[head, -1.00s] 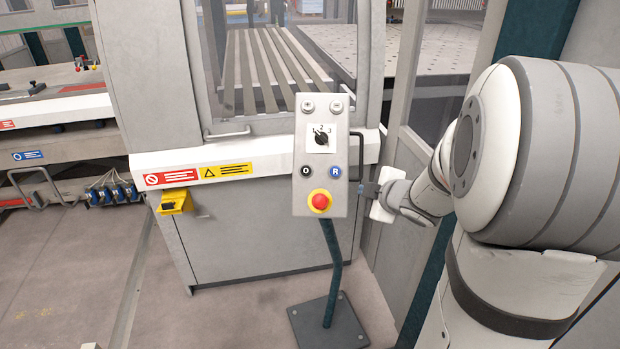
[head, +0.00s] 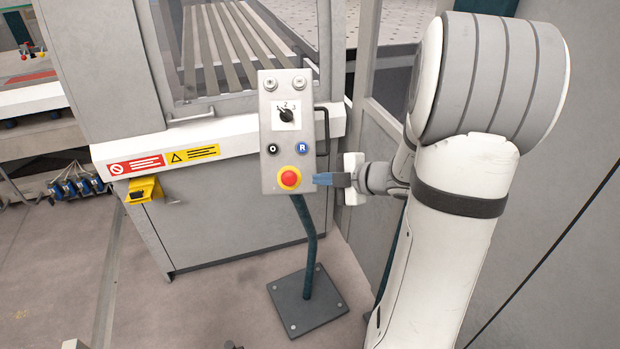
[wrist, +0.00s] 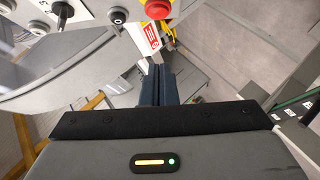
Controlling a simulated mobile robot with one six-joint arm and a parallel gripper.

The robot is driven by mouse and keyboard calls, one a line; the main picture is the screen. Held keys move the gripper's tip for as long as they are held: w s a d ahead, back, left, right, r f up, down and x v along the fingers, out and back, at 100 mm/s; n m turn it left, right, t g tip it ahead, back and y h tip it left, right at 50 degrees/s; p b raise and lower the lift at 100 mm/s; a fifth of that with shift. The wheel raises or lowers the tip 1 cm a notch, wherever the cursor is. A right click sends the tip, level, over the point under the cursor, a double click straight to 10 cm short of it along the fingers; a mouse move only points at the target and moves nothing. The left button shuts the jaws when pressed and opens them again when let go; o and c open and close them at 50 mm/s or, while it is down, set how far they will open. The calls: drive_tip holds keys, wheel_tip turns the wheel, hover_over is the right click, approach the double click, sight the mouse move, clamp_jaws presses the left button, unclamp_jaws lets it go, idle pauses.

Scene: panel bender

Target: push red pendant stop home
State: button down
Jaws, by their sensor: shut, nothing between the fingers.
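The red stop button (head: 289,177) sits in a yellow ring at the bottom of the grey pendant (head: 270,160), which stands upright on a dark post. My gripper (head: 318,180) is shut and empty, its blue-grey fingertips just right of the pendant's lower edge, at about the button's height in the head view. In the wrist view the red button (wrist: 158,8) shows at the top edge, partly cut off, beyond the tips of the shut fingers (wrist: 158,72). The tips appear apart from the button. I cannot tell how far the button is pressed in.
The pendant also carries a rotary selector (head: 286,115), a black O button (head: 271,149) and a blue R button (head: 303,147). A dark handle (head: 323,130) is on its right side. The machine panel (head: 210,220) stands behind. The pendant's floor plate (head: 308,300) is below.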

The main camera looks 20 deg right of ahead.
sight(285, 178)
drive_tip(key=x, duration=0.3)
drive_tip(key=d+x, duration=0.1)
drive_tip(key=x, duration=0.3)
drive_tip(key=f+p+x, duration=0.1)
drive_tip(key=x, duration=0.3)
drive_tip(key=shift+w+d, duration=0.35)
drive_tip(key=shift+w, duration=0.05)
drive_tip(key=shift+w+d+f, duration=0.1)
drive_tip(key=shift+w+f, duration=0.2)
drive_tip(key=shift+w, duration=0.1)
